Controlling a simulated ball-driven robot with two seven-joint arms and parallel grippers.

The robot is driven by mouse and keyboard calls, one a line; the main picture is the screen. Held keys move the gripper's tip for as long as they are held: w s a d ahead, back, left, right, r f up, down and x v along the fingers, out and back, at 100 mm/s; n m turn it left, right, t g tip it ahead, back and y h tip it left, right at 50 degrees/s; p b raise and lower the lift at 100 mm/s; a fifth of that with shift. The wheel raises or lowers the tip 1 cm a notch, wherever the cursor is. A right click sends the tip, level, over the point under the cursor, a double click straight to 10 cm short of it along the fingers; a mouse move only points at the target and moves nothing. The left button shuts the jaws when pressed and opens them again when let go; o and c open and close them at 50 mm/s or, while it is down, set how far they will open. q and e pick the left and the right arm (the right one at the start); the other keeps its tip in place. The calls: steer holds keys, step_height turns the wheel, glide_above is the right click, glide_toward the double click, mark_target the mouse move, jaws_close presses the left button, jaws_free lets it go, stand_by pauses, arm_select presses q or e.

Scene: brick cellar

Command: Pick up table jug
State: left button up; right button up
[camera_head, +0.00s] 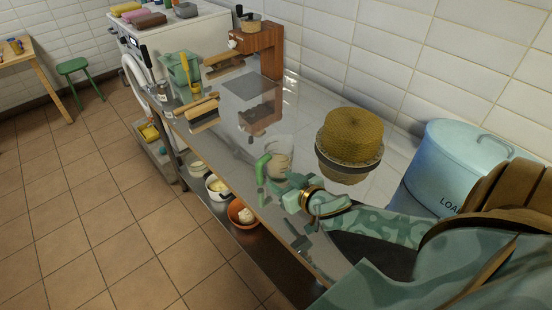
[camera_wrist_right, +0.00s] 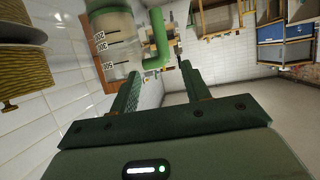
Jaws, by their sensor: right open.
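The table jug is a clear measuring jug (camera_head: 281,160) with a green handle, upright on the shiny metal table (camera_head: 300,125) in the head view. In the right wrist view the jug (camera_wrist_right: 115,42) shows at upper left with dark number marks, its green handle bent towards the fingers. My right gripper (camera_head: 277,191) is just in front of the jug, on the near side of it. Its two green fingers (camera_wrist_right: 158,90) are apart in the wrist view, with nothing between them. The handle seems just beyond the fingertips; I cannot tell whether they touch. My left gripper is out of view.
A yellow woven, domed thing (camera_head: 352,137) stands right of the jug. A pale blue lidded bin (camera_head: 455,160) is farther right. A wooden machine (camera_head: 262,50) and a green jug-like thing (camera_head: 180,72) stand towards the table's far end. Bowls (camera_head: 241,213) sit on the shelf below.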

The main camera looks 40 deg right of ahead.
mark_target(262, 171)
steer(key=b+x, duration=0.1)
steer(key=x, duration=0.6)
steer(key=shift+w+f, duration=0.3)
steer(key=shift+w+a+f+b, duration=0.15)
steer(key=shift+w+b, duration=0.15)
steer(key=shift+w, duration=0.25)
steer(key=b+x, duration=0.1)
steer(key=x, duration=0.4)
steer(key=shift+a, duration=0.1)
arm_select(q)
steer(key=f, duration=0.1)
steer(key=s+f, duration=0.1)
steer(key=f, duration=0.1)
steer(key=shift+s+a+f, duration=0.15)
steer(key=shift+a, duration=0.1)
arm_select(e)
jaws_close()
